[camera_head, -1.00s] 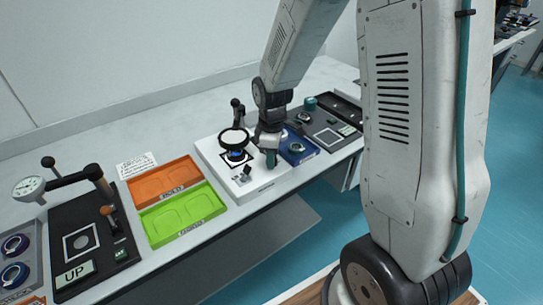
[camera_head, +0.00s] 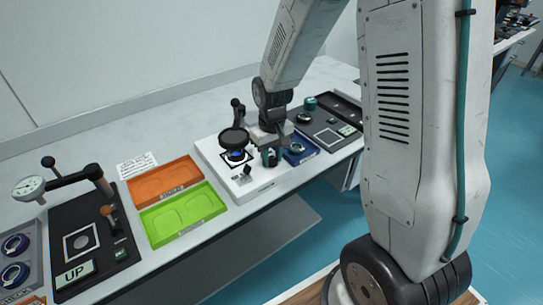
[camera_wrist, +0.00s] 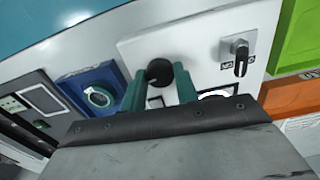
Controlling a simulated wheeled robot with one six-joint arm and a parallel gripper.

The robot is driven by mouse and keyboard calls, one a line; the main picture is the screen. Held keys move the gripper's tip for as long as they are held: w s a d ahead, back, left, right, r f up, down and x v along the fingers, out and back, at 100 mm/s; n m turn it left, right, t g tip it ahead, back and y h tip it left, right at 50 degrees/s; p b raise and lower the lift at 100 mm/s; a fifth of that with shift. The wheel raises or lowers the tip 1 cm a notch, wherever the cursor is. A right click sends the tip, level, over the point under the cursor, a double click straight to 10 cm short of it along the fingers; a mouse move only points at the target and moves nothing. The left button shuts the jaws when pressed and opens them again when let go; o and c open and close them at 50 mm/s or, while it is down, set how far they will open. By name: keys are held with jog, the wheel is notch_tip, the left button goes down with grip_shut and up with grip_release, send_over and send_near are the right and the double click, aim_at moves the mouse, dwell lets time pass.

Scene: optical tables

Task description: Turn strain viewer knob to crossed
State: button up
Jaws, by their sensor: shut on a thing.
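The strain viewer (camera_head: 215,157) is a white box on the table. Its round disc (camera_head: 234,137), on a short post, looks dark in the head view. In the wrist view, a black round knob (camera_wrist: 159,72) on the white top sits between my gripper's (camera_wrist: 157,82) two teal fingers, which are shut on it. In the head view my gripper (camera_head: 270,157) is at the box's right side and hides the knob. A small black lever (camera_wrist: 240,58) with a labelled plate stands apart from the fingers on the same box.
Left of the viewer lie an orange tray (camera_head: 160,172) and a green tray (camera_head: 155,226). A blue device (camera_head: 300,149) stands close at the right, with a dark panel (camera_head: 326,120) beyond. A dial gauge (camera_head: 28,187) is at far left. The table behind is mostly clear.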

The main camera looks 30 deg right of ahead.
aim_at(272, 159)
jog(key=shift+m, duration=0.7)
jog(key=shift+w, duration=0.1)
jog(key=o, duration=1)
jog(key=shift+c, duration=0.2)
jog(key=shift+r, duration=0.1)
notch_tip(272, 159, up, 8)
jog(key=shift+f, duration=0.15)
